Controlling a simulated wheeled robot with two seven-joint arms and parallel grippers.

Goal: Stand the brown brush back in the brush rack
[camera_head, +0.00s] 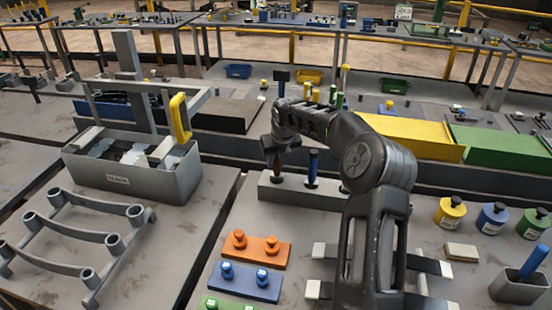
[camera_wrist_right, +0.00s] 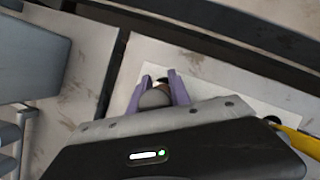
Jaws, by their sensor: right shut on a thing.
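The brush rack (camera_head: 296,194) is a long pale grey block in the middle of the head view. A blue brush (camera_head: 312,166) stands upright in it. The brown brush (camera_head: 276,166) is upright over the rack's left end, left of the blue one. Its lower end meets a dark spot at the rack's top; I cannot tell how deep it sits. My right gripper (camera_head: 273,150) is shut on its upper part. In the right wrist view, the purple fingers (camera_wrist_right: 164,92) close on the brush's rounded brownish-grey end (camera_wrist_right: 155,98), with the pale rack (camera_wrist_right: 205,72) beneath. My left gripper is not in view.
A grey bin (camera_head: 130,181) with a yellow handle stands left. Orange (camera_head: 254,251) and blue (camera_head: 246,283) peg blocks lie in front of the rack. Yellow, blue and green jars (camera_head: 493,218) stand right. Yellow (camera_head: 415,137) and green (camera_head: 498,147) panels lie behind my right arm.

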